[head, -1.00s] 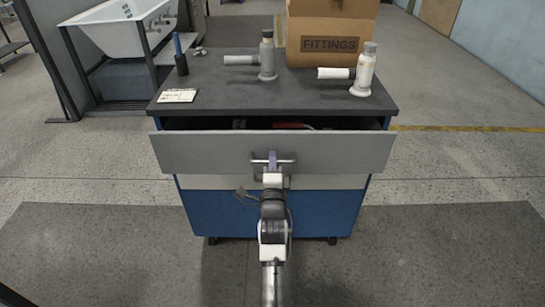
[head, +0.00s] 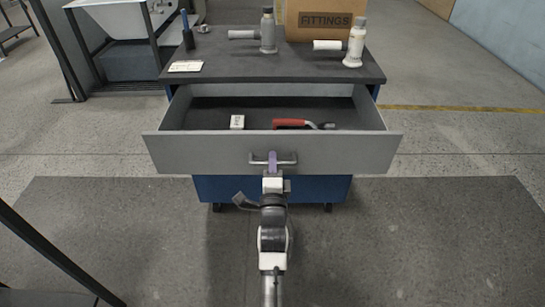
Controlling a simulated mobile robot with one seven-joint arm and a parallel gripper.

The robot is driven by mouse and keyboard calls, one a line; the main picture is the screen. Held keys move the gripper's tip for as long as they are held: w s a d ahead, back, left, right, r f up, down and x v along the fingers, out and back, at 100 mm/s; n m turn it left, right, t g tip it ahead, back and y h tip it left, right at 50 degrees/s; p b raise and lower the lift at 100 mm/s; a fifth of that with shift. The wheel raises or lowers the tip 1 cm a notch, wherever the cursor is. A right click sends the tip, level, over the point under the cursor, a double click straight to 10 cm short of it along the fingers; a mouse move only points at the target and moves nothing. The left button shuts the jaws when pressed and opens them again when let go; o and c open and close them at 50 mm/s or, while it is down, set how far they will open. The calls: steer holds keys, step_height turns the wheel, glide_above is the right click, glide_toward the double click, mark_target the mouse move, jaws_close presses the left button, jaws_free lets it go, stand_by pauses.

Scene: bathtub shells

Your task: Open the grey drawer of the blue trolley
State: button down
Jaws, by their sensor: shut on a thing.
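The blue trolley (head: 270,189) stands ahead of me with a dark top (head: 270,69). Its grey drawer (head: 205,154) is pulled well out toward me, and its dark inside shows. My gripper (head: 273,163) is at the middle of the drawer front, shut on the drawer's bar handle (head: 288,159). The gripper's tips partly cover the handle. Inside the drawer lie a small white box (head: 237,122) and a red-handled tool (head: 292,123).
On the trolley top stand two pipe fittings, one grey (head: 267,35) and one white (head: 355,45), a cardboard box (head: 315,20), a dark blue-topped tool (head: 187,32) and a white card (head: 186,66). A white tub (head: 118,20) stands at back left. Floor beside the trolley is clear.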

steer(key=shift+s, duration=0.5)
steer(key=c, duration=1.9)
jaws_free()
steer(key=shift+d, duration=0.1)
